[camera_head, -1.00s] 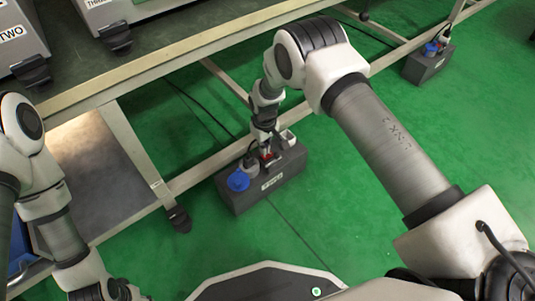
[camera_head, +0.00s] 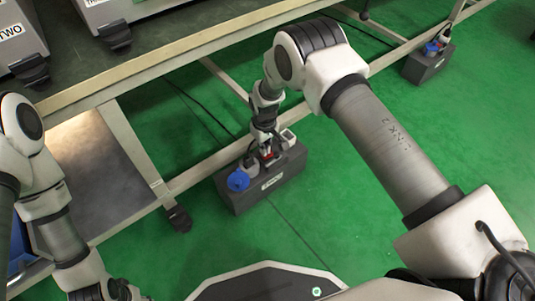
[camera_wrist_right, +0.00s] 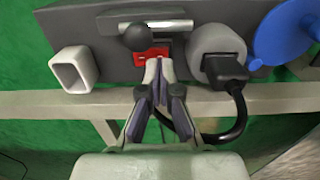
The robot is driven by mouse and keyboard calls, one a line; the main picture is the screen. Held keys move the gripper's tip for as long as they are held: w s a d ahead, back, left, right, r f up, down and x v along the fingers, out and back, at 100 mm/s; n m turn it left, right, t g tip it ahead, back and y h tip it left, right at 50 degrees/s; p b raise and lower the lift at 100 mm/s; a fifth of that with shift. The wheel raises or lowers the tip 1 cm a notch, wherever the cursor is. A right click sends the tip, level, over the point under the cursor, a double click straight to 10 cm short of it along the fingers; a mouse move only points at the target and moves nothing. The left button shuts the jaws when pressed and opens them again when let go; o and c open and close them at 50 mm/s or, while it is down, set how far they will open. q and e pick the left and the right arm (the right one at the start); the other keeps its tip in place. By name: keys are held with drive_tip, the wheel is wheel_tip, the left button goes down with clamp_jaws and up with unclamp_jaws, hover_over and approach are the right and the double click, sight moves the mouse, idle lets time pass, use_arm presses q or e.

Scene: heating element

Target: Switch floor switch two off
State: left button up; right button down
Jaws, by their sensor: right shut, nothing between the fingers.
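The near floor switch box (camera_head: 268,181) is dark grey and stands on the green floor by the table's lower rail. Its front label is too small to read surely. It carries a blue cap (camera_head: 237,181), a red switch (camera_wrist_right: 152,54), a round grey socket with a black plug (camera_wrist_right: 222,66) and a white square tube (camera_wrist_right: 74,70). My right gripper (camera_wrist_right: 160,66) is shut and empty, its fingertips at the red switch, seemingly touching it. A black ball (camera_wrist_right: 134,37) sits just beyond the switch's left part. In the head view the fingertips partly hide the switch. My left gripper is out of view.
A second similar box (camera_head: 429,64) stands farther off at the upper right. The table frame (camera_head: 180,62) runs above and behind the near box. A black cable (camera_wrist_right: 235,120) loops from the plug beside my right gripper. Open green floor lies right of the box.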

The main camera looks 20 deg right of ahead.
drive_tip(key=shift+f+b, duration=0.6)
drive_tip(key=shift+f, duration=0.45)
idle(0.4)
wheel_tip(320, 180, up, 7)
drive_tip(key=p, duration=0.6)
drive_tip(key=shift+r, duration=0.1)
